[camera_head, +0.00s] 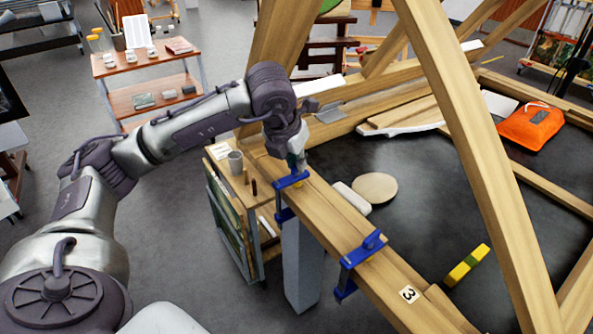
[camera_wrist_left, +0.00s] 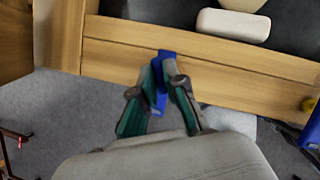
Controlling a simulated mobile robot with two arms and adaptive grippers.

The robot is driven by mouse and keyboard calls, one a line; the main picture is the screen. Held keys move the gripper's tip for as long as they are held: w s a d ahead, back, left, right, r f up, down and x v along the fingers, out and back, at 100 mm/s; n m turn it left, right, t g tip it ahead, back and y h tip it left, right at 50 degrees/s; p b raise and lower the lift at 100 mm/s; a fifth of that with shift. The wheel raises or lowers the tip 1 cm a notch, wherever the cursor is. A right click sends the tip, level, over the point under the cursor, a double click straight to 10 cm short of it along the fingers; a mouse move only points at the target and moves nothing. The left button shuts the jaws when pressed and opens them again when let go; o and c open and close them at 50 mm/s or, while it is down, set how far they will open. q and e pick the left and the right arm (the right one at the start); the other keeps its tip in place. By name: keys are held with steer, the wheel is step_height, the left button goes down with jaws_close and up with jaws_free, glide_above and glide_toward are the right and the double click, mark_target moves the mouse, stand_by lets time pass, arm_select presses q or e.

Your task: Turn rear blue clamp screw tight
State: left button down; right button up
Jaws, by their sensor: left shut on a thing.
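The rear blue clamp (camera_head: 291,181) sits across the wooden beam (camera_head: 330,213), nearer the far end. My left gripper (camera_head: 297,160) comes down onto it from above. In the left wrist view, its green-padded fingers (camera_wrist_left: 163,75) are closed around a blue part of the rear clamp (camera_wrist_left: 161,100) at the beam's edge. The fingers hide most of the screw, so its turn cannot be read. A second blue clamp (camera_head: 362,250) sits further forward on the same beam; part of it shows at the right edge of the wrist view (camera_wrist_left: 311,134). My right gripper is not in view.
A diagonal timber (camera_head: 472,150) crosses the right side. A pale round disc (camera_head: 375,188) and a white block (camera_head: 352,197) lie beside the beam on the dark panel. A small cabinet holds a cup (camera_head: 235,162).

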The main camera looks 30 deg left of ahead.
arm_select(q)
steer(key=shift+a+r+m+h+b, duration=0.1)
steer(key=shift+m+h+b, duration=0.8)
steer(key=shift+m, duration=1.2)
steer(key=shift+w, duration=0.1)
steer(key=c, duration=1.2)
jaws_free()
steer(key=v, duration=1.2)
steer(key=shift+w, duration=0.1)
